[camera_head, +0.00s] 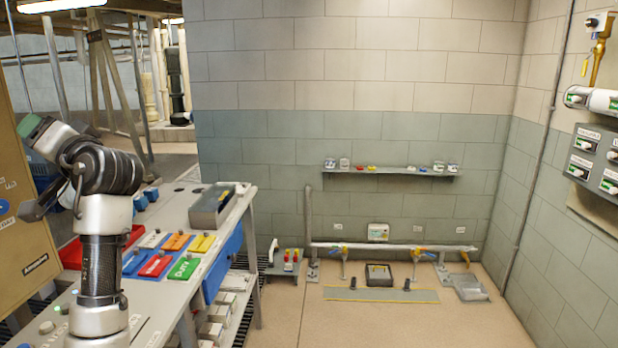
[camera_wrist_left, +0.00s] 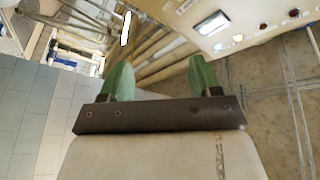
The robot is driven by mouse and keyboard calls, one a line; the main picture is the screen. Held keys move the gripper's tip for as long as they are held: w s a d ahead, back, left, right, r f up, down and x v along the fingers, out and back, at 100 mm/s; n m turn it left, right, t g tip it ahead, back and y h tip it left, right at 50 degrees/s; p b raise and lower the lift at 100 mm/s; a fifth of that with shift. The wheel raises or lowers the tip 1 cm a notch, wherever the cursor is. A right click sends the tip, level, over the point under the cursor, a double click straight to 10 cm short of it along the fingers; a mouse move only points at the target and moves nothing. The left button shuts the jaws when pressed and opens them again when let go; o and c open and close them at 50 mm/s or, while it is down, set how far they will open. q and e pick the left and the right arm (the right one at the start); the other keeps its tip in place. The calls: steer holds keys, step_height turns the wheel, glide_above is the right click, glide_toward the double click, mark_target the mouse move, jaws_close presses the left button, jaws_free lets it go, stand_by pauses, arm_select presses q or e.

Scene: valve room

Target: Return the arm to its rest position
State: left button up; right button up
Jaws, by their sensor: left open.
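My left arm rises from the lower left of the head view, bent at the elbow and raised over the workbench. My left gripper (camera_head: 30,126) is at its far left end, seen there only as a green piece beside the brown panel. In the left wrist view my left gripper (camera_wrist_left: 160,72) shows two green fingers spread wide, with nothing held between them. My right arm and gripper are not in view.
The workbench (camera_head: 215,245) carries coloured blocks and a grey tray (camera_head: 212,205). The brown panel (camera_head: 25,245) stands close by my left arm. A small shelf (camera_head: 390,173) and a floor-level pipe (camera_head: 400,245) with valves are on the far wall. Open floor (camera_head: 375,325) lies right.

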arm_select(q)
steer(key=s+d+f+m+h, duration=0.2)
steer(key=d+f+h, duration=0.1)
steer(key=f, duration=0.9)
steer(key=s+d+f+m+t+h, duration=0.15)
steer(key=f+h, duration=0.25)
steer(key=f, duration=0.7)
steer(key=s+d+f+m+h, duration=0.1)
steer(key=s+d+f+h, duration=0.2)
steer(key=f, duration=0.9)
steer(key=s+d+f+g+h, duration=0.2)
steer(key=s+d+f+h, duration=0.15)
steer(key=s+f, duration=0.4)
steer(key=s+d+f+g+h, duration=0.25)
steer(key=s+d+f, duration=0.2)
steer(key=s, duration=0.55)
steer(key=s+d+f+g+h, duration=0.3)
steer(key=s+d+f, duration=0.2)
steer(key=s, duration=0.4)
step_height(320, 180, down, 27)
steer(key=s+m, duration=0.1)
steer(key=s+a+f+g, duration=0.2)
steer(key=s+f, duration=1.2)
steer(key=s, duration=0.2)
steer(key=shift+a+f+y, duration=0.3)
steer(key=shift+f, duration=0.05)
